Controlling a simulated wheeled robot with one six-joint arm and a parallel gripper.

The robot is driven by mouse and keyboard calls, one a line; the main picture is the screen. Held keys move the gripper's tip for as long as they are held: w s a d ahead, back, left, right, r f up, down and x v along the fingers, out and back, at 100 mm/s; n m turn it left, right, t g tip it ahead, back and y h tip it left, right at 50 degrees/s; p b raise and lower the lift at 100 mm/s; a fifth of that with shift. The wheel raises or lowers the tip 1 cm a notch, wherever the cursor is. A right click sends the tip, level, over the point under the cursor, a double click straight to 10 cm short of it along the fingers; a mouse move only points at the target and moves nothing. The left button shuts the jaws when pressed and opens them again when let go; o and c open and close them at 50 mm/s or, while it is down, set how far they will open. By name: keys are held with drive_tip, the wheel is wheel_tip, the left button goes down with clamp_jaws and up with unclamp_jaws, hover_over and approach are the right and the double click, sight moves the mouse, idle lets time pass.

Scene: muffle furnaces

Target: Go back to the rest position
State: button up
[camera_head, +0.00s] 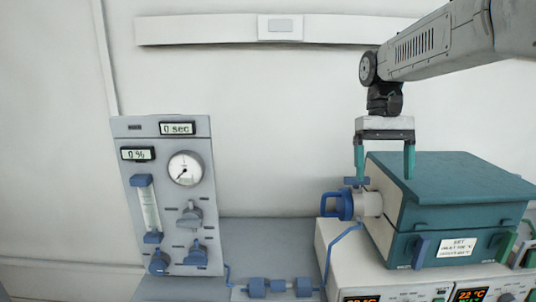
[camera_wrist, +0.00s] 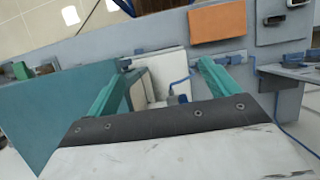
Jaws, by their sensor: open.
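My gripper (camera_head: 384,160) hangs pointing down at the end of my arm, with its two green fingers spread apart and nothing between them. It is over the left end of the teal muffle furnace (camera_head: 470,180), close to the blue valve fitting (camera_head: 345,205) on the furnace's side. In the camera_head view I cannot tell whether the fingers touch the furnace. In the wrist view the open fingers of my gripper (camera_wrist: 160,80) show with a gap between them, and the teal furnace surface (camera_wrist: 60,115) fills the left side.
A grey gas panel (camera_head: 170,200) with a gauge, knobs and displays stands at left. A blue tube with fittings (camera_head: 275,288) runs along the bench to the furnace. Controllers with lit displays (camera_head: 470,295) are under the furnace.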

drive_tip(key=s+d+f+t, duration=0.1)
drive_tip(key=s+f, duration=0.3)
drive_tip(key=s, duration=0.9)
drive_tip(key=s+d+f+t, duration=0.1)
drive_tip(key=s+f+t, duration=0.3)
drive_tip(key=s, duration=0.9)
drive_tip(key=shift+s+f+t, duration=0.2)
drive_tip(key=shift+f+t, duration=0.1)
drive_tip(key=shift+f, duration=0.25)
drive_tip(key=shift+c, duration=0.4)
